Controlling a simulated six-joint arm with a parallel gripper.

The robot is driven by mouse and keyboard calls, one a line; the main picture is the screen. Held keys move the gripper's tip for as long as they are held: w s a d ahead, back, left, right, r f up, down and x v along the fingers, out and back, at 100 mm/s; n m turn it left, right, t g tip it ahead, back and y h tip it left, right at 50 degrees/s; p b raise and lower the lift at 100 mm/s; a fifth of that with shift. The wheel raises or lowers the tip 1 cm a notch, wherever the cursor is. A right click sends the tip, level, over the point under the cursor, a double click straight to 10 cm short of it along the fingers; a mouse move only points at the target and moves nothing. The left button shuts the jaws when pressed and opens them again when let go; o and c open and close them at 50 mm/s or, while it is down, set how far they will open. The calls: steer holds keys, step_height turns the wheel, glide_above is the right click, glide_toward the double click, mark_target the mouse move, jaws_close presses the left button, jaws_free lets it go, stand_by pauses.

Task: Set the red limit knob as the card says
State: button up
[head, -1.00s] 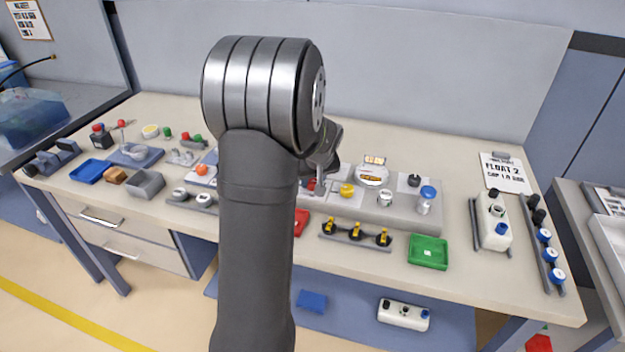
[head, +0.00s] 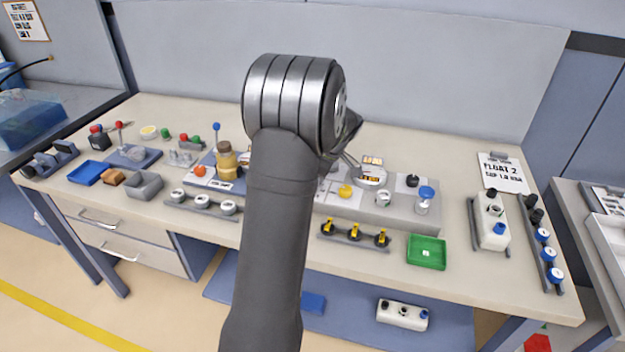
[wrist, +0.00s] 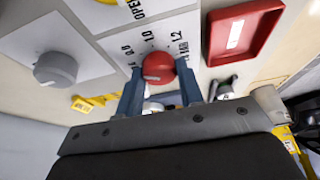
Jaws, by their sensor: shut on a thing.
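The red limit knob (wrist: 158,67) is in the middle of the wrist view, beside a printed scale with 0.8, 1.0 and 1.2 marks. My gripper (wrist: 160,88) has one finger on each side of it and is shut on it. A pale mark shows on the knob's near side, but I cannot tell exactly which number it faces. In the head view my arm hides the knob and the fingers. The white card (head: 502,173) at the right of the bench reads "FLOAT 2" and "CAP 1.0 BAR", in small print.
In the wrist view a grey knob (wrist: 55,68) is left and a red tray (wrist: 242,32) upper right. In the head view a yellow knob (head: 345,191), a round gauge (head: 371,177) and a blue-topped part (head: 426,192) stand right of my arm; a green tray (head: 427,252) is in front.

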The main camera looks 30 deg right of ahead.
steer(key=n+g, duration=0.1)
steer(key=n, duration=0.2)
steer(key=n+g+y, duration=0.1)
steer(key=n, duration=0.3)
steer(key=shift+w+d, duration=0.1)
steer(key=shift+w, duration=0.05)
steer(key=shift+g, duration=0.3)
steer(key=o, duration=1)
steer(key=v, duration=1.7)
steer(key=shift+d+r, duration=0.2)
steer(key=shift+f, duration=0.15)
steer(key=x, duration=1.7)
steer(key=shift+a, duration=0.25)
